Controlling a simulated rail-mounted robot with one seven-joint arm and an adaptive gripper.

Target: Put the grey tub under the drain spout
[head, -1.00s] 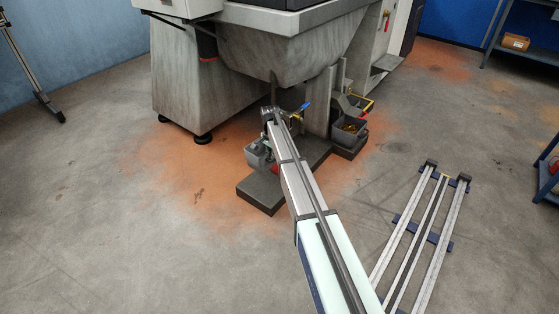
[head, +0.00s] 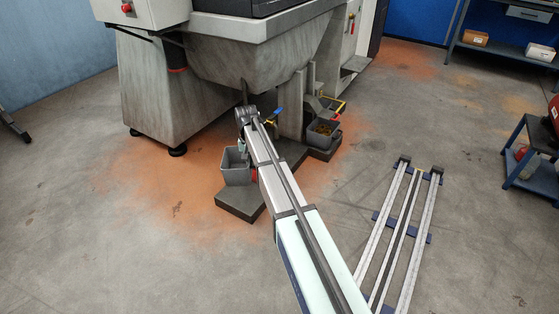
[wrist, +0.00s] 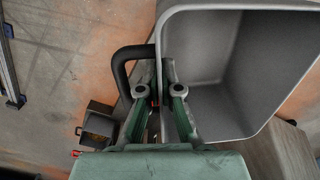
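The grey tub (head: 237,175) is at the left end of a low dark slab (head: 240,206), beneath the machine's trough; whether it touches the slab is unclear. The tub fills the upper right of the wrist view (wrist: 207,112), empty inside, with a black loop handle (wrist: 118,68) on its side. My gripper (wrist: 158,80) is shut on the tub's wall beside the handle, one finger inside and one outside. In the head view my gripper (head: 242,148) is partly hidden. A brass drain valve with a blue lever (head: 278,113) is right of the tub; its spout opening is hidden by my arm.
The machine's grey trough (head: 262,60) overhangs the area. A rail frame (head: 405,225) lies on the floor at right. The orange-stained floor left of the slab is clear.

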